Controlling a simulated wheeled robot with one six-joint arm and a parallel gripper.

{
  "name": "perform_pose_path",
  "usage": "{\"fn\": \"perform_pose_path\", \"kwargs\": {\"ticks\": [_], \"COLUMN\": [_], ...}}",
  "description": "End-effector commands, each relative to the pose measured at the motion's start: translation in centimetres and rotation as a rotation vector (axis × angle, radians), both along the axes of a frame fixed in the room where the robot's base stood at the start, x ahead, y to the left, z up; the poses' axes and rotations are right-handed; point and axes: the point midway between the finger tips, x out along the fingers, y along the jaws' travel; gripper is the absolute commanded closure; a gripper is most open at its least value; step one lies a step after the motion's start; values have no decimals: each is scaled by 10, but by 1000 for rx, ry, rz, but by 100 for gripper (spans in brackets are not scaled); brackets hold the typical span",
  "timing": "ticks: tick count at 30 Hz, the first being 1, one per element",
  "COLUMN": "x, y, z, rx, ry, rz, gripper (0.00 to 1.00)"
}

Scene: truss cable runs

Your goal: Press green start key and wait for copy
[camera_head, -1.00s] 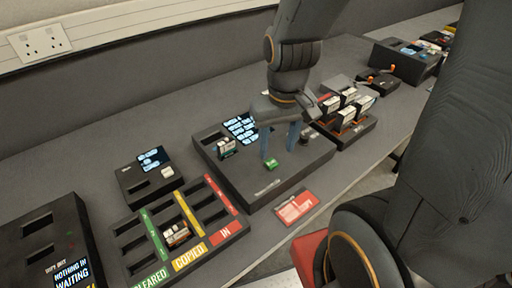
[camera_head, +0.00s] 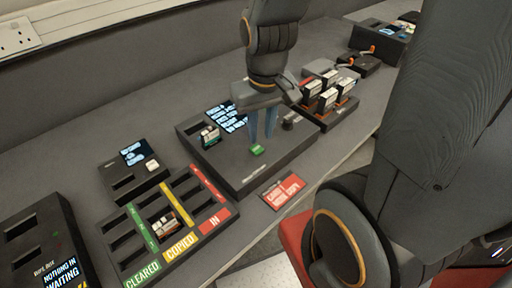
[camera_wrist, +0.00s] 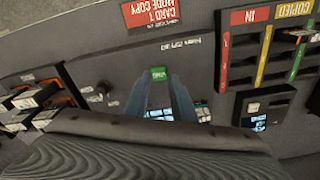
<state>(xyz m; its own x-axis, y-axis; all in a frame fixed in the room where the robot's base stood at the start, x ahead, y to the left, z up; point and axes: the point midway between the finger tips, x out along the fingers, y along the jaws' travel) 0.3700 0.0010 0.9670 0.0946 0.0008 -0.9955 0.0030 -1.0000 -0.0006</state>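The green start key (camera_head: 257,150) is a small block on top of a dark copier box (camera_head: 236,183). It also shows in the wrist view (camera_wrist: 158,73) between and just beyond my fingertips. My gripper (camera_head: 261,139) points down beside the key, its two blue-grey fingers apart with nothing between them. Whether a fingertip touches the key I cannot tell. A small cartridge (camera_head: 209,137) stands in a slot at the copier's left. The copier's lit screen (camera_head: 227,117) has text too small to read and is partly hidden by my arm.
A red card (camera_head: 283,190) lies in front of the copier. A sorting tray (camera_head: 217,230) with IN, COPIED and CLEARED labels holds a cartridge (camera_head: 164,224). A rack of several cartridges (camera_head: 335,112) stands right. A dark knob (camera_head: 289,122) sits right of the key.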

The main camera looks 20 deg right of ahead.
Motion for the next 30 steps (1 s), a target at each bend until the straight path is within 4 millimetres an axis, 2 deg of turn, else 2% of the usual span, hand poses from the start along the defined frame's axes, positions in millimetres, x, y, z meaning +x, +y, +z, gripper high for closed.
{"fn": "perform_pose_path", "kwargs": {"ticks": [1, 3, 4, 30], "x": [0, 0, 0, 0], "y": [0, 0, 0, 0], "z": [0, 0, 0, 0], "rx": [0, 0, 0, 0], "ry": [0, 0, 0, 0], "rz": [0, 0, 0, 0], "gripper": [86, 98, 100, 100]}}
